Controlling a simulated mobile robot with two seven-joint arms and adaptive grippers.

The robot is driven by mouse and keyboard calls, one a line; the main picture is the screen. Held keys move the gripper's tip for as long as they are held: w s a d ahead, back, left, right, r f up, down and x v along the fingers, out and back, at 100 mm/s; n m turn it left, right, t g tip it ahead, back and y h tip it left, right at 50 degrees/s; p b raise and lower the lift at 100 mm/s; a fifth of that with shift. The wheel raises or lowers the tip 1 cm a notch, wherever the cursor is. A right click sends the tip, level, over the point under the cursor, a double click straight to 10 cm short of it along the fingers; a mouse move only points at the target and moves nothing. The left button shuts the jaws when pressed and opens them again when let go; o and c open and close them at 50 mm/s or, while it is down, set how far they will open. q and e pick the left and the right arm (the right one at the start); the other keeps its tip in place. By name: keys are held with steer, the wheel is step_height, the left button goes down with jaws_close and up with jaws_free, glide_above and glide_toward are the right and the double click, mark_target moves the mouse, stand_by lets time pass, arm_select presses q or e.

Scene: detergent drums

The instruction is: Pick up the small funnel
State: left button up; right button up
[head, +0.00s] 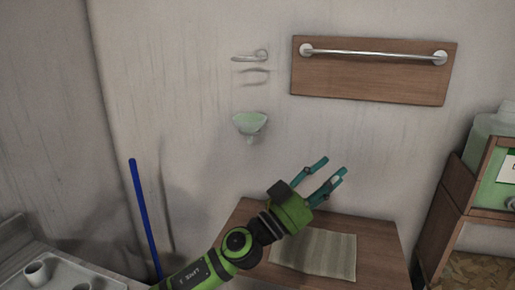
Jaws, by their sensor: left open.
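The small funnel (249,122) is pale green and hangs at the wall, with its wide mouth up and its spout down. It is below a metal hook (251,56). My left gripper (325,170) comes in from the lower left on a green and black arm. Its teal fingers are spread and empty, pointing up and to the right. It is to the right of and lower than the funnel in the picture, apart from it. My right gripper is not in this view.
A wooden table (378,237) with a woven mat (314,254) lies below the gripper. A metal bar on a wooden board (372,80) is on the wall. A shelf with a detergent drum (488,132) stands at right. A blue pole (144,215) leans at left.

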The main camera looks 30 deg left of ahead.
arm_select(q)
step_height(320, 180, up, 4)
steer(key=d+f+m+g+h, duration=0.1)
steer(key=d+m+g+h, duration=0.15)
steer(key=m+g, duration=0.5)
steer(key=n+y, duration=0.8)
steer(key=y, duration=0.6)
glide_toward(252, 126)
steer(key=w, duration=0.2)
steer(key=shift+g, duration=0.45)
steer(key=p+x, duration=0.4)
steer(key=x, duration=0.2)
steer(key=shift+w+d+f, duration=0.1)
steer(key=shift+w+d, duration=0.05)
steer(key=shift+w+f, duration=0.4)
steer(key=shift+f, duration=0.05)
jaws_close()
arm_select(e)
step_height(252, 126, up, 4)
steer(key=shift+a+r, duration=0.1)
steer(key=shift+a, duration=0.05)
